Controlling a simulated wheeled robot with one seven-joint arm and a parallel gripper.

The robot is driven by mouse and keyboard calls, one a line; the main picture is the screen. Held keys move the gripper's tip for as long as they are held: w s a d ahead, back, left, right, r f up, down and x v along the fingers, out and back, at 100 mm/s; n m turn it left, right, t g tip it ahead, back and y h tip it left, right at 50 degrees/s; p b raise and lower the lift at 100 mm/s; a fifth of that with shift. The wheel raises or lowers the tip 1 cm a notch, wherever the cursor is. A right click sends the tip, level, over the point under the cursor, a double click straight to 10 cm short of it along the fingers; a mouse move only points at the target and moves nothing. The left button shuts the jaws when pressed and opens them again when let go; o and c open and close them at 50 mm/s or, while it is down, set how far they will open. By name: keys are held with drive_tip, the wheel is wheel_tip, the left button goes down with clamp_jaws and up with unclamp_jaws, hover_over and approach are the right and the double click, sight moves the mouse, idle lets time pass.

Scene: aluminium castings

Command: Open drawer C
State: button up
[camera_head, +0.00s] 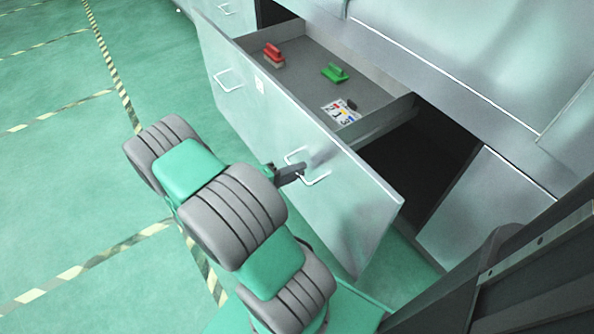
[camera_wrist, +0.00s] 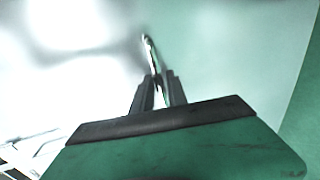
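A wide pale metal drawer (camera_head: 330,190) stands pulled out from the cabinet, its inside in view; I cannot read a letter on it. Its front carries two white bar handles, a left one (camera_head: 228,82) and a right one (camera_head: 320,180). My gripper (camera_head: 299,171) is at the right handle. In the wrist view the handle bar (camera_wrist: 150,48) runs down between the two fingers of my gripper (camera_wrist: 160,80), which are close together on it. The fingers' contact with the bar is small and partly hidden in the head view.
Inside the drawer lie a red block-like item (camera_head: 273,54), a green one (camera_head: 335,73) and a printed card (camera_head: 341,111). A dark opening (camera_head: 420,165) shows beside the drawer. Green floor (camera_head: 60,170) at left is clear.

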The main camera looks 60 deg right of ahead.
drive_tip(key=shift+o, duration=1.2)
drive_tip(key=p+v, duration=0.1)
drive_tip(key=v, duration=0.6)
drive_tip(key=shift+a, duration=0.4)
drive_tip(key=shift+w, duration=0.15)
